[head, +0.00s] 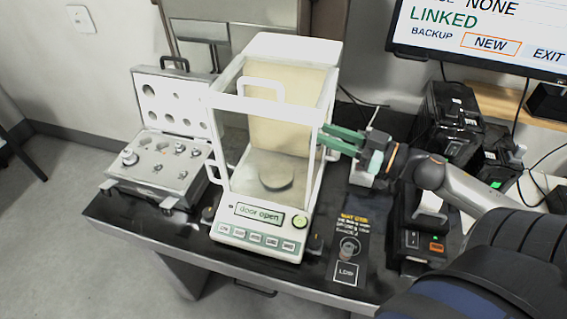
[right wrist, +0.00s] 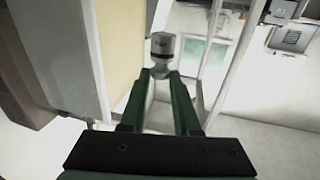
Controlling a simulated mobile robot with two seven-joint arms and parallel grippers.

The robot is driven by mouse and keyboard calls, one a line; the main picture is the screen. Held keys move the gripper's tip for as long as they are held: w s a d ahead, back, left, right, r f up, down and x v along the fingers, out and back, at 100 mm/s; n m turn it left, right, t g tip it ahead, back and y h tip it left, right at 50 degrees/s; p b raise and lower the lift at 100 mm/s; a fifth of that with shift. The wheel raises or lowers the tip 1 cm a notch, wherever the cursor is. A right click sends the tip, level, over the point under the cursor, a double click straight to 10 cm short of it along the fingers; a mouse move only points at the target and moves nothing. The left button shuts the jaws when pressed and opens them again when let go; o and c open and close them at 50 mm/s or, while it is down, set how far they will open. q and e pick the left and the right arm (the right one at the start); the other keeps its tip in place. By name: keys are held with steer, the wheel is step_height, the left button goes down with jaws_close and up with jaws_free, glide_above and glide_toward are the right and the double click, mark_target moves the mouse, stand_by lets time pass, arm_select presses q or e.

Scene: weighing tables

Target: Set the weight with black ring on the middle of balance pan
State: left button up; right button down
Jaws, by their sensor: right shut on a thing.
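The balance (head: 262,215) stands in the middle of the table and its display reads "door open". Its round grey pan (head: 276,180) sits bare inside the glass chamber. My right gripper (head: 325,141) reaches in from the right at the side of the chamber. Its green fingers are shut on a silver weight with a dark band (right wrist: 162,48), seen between the fingertips in the right wrist view. In the head view the weight is hard to make out by the chamber's frame post. My left gripper is not in view.
An open weight case (head: 150,184) with several silver weights is left of the balance. A black mat (head: 340,273) with printed text and a small round item lies to the right. A black device (head: 412,243) stands beyond it. The chamber's frame posts are close to my right fingers.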

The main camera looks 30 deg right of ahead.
steer(key=s+a+x, duration=0.1)
steer(key=a+x, duration=0.1)
steer(key=x, duration=0.7)
steer(key=f, duration=0.2)
steer(key=f+b, duration=0.1)
steer(key=f, duration=0.4)
steer(key=shift+d+b, duration=0.25)
steer(key=shift+b, duration=0.05)
step_height(320, 180, down, 4)
steer(key=shift+s+r+b, duration=0.1)
steer(key=shift+b, duration=0.4)
steer(key=shift+a+f, duration=0.15)
steer(key=shift+f, duration=0.15)
steer(key=c, duration=0.6)
jaws_free()
steer(key=shift+f, duration=0.1)
steer(key=shift+c, duration=0.2)
